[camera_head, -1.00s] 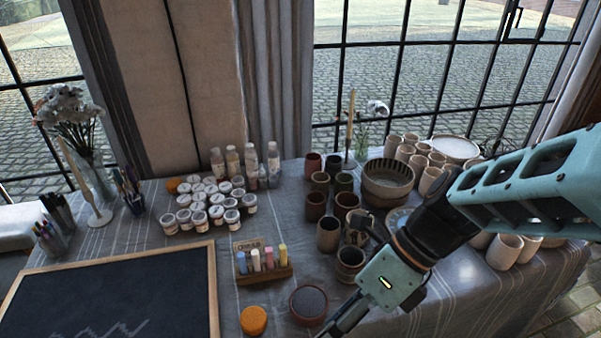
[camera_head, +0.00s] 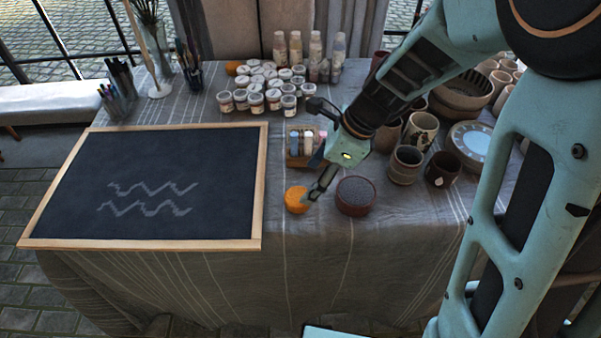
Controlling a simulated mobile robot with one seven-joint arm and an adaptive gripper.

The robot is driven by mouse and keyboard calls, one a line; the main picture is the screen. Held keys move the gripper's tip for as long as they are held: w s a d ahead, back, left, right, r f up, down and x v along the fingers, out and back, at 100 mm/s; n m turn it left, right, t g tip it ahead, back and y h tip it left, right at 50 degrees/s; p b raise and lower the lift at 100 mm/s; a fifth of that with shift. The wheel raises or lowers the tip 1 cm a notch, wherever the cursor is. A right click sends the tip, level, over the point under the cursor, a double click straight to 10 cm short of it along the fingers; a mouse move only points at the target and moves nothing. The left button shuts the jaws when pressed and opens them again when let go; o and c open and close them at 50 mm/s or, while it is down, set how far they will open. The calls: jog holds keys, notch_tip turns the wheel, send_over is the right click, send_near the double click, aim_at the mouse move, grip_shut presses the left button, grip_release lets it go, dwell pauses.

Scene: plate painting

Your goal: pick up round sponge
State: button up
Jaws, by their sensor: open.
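A round orange sponge (camera_head: 295,200) lies on the cloth near the table's front edge, just right of the chalkboard. My gripper (camera_head: 315,192) is open and reaches down at the sponge's right side. Its fingertips overlap the sponge's right edge in the picture. I cannot tell whether they touch it. The finger partly hides that edge.
A round dark dish with a brown rim (camera_head: 355,196) sits close to the right. A chalk holder (camera_head: 299,160) stands behind, partly hidden by my gripper. The framed chalkboard (camera_head: 150,180) lies left. Mugs (camera_head: 405,165) and a blue-centred plate (camera_head: 472,142) stand right.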

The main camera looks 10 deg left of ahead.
aim_at(298, 196)
jog(key=b+x, duration=0.1)
jog(key=x, duration=0.3)
jog(key=shift+f, duration=0.1)
jog(key=x, duration=0.1)
jog(key=b+x, duration=0.1)
jog(key=x, duration=0.3)
jog(key=shift+w+f+b, duration=0.2)
jog(key=shift+w+b, duration=0.15)
jog(key=shift+w, duration=0.05)
jog(key=shift+d+r, duration=0.1)
jog(key=c, duration=1)
